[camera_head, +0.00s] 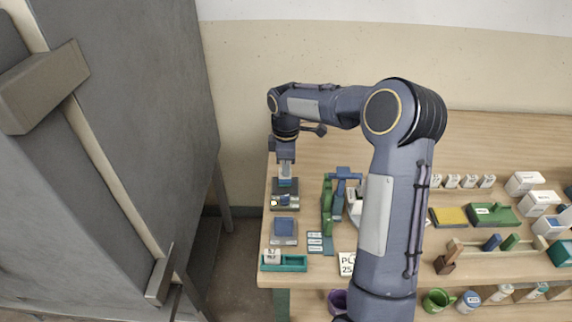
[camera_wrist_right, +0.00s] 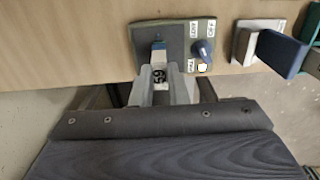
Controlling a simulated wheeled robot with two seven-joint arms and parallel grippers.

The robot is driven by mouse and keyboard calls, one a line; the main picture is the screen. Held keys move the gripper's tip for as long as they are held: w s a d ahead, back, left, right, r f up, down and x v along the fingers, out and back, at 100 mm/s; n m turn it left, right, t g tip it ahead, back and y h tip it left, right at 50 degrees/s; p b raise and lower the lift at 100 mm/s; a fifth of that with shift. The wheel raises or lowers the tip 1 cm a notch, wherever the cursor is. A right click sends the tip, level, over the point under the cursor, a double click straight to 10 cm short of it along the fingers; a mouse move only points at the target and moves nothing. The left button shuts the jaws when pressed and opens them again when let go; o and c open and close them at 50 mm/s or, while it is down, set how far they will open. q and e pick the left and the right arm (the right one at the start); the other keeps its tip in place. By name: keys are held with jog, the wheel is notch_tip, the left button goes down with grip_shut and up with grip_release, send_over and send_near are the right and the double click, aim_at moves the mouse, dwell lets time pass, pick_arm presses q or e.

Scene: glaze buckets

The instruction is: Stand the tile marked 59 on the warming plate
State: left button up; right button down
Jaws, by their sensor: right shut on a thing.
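The tile marked 59 (camera_wrist_right: 158,76) is pale with a blue far part and is held between the fingers of my right gripper (camera_wrist_right: 160,92). In the head view my right gripper (camera_head: 287,172) points down over the warming plate (camera_head: 277,207), at the table's left end. The warming plate also shows in the wrist view (camera_wrist_right: 178,32) as a dark grey-green slab with a blue knob (camera_wrist_right: 204,48), dial labels and a glowing lamp. The tile is over its left part; I cannot tell whether they touch. My left gripper is not in view.
A blue pad on a grey base (camera_head: 284,228) stands just in front of the plate. A teal tray (camera_head: 297,264) with a white block is at the front left corner. A green and blue stand (camera_head: 328,205) is close on the right. A large grey cabinet (camera_head: 130,120) is at the left.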

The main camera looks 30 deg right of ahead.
jog(key=shift+f, duration=0.15)
jog(key=c, duration=1.3)
grip_release()
jog(key=shift+c, duration=0.2)
notch_tip(320, 180, up, 7)
jog(key=p, duration=0.6)
